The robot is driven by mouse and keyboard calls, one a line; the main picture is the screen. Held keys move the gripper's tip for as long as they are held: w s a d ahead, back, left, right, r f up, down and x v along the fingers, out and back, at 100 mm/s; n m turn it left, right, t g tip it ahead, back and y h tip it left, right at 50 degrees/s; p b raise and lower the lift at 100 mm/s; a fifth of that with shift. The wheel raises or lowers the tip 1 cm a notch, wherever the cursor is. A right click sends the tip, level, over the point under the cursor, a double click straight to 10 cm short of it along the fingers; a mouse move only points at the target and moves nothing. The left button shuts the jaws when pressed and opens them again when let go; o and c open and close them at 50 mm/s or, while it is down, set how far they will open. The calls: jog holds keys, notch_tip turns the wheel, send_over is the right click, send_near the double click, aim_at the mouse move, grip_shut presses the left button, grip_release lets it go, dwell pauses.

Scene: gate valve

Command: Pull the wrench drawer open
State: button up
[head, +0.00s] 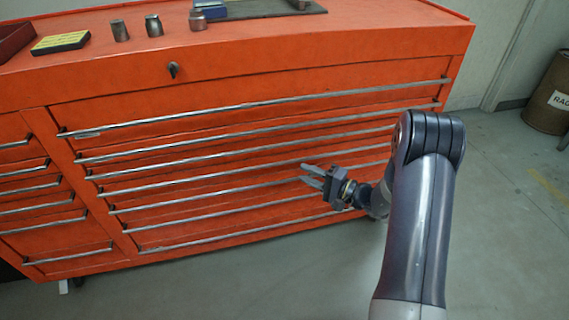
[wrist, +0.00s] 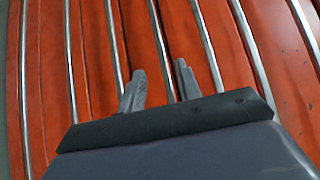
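The orange tool chest (head: 300,95) has a wide bank of drawers, each with a long metal handle bar. All the drawers look closed. I cannot tell which one is the wrench drawer; no readable label shows. My gripper (head: 308,175) is in front of the middle-to-lower drawers, right of their centre. In the wrist view my gripper (wrist: 158,75) is open and empty, its two fingers apart. One handle bar (wrist: 157,30) runs in line with the gap between the fingers. I cannot tell whether the fingertips reach around it.
On the chest top are a yellow-and-black box (head: 60,43), several metal sockets (head: 154,25) and a dark mat (head: 265,9). A narrower drawer column (head: 40,195) stands at the left. A brown drum (head: 548,100) is at the far right. Floor (head: 500,230) at right is clear.

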aim_at(282, 164)
jog(key=b+x, duration=0.1)
jog(key=x, duration=0.8)
jog(key=shift+a, duration=0.4)
grip_shut()
